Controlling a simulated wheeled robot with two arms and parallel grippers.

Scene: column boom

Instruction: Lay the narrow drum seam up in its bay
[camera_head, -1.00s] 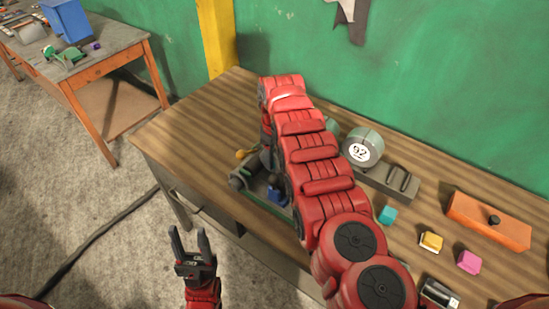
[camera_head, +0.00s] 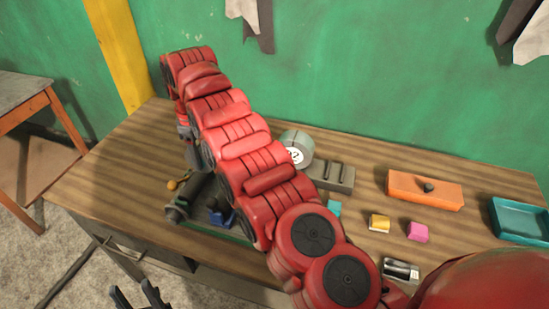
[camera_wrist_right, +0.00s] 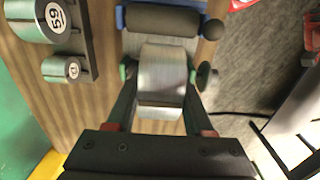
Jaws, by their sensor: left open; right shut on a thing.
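My right gripper (camera_wrist_right: 160,78) is shut on a silver-grey drum, taken as the narrow drum (camera_wrist_right: 163,65), between green-tipped fingers in the right wrist view. I cannot make out its seam for certain. A dark roller (camera_wrist_right: 160,20) with blue ends lies just beyond it. In the head view my red right arm hides this gripper and drum. The dark roller (camera_head: 190,198) and a blue block (camera_head: 222,216) show beside the arm on a dark green-edged base (camera_head: 205,231); which part is the bay is unclear. My left gripper (camera_head: 138,297) is open and empty, cut by the bottom edge.
A grey rack (camera_head: 333,176) holds a number-labelled drum (camera_head: 297,147); the wrist view shows a smaller drum (camera_wrist_right: 61,69) there too. An orange block (camera_head: 424,190), teal tray (camera_head: 522,219), yellow cube (camera_head: 379,223) and pink cube (camera_head: 417,232) stand right.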

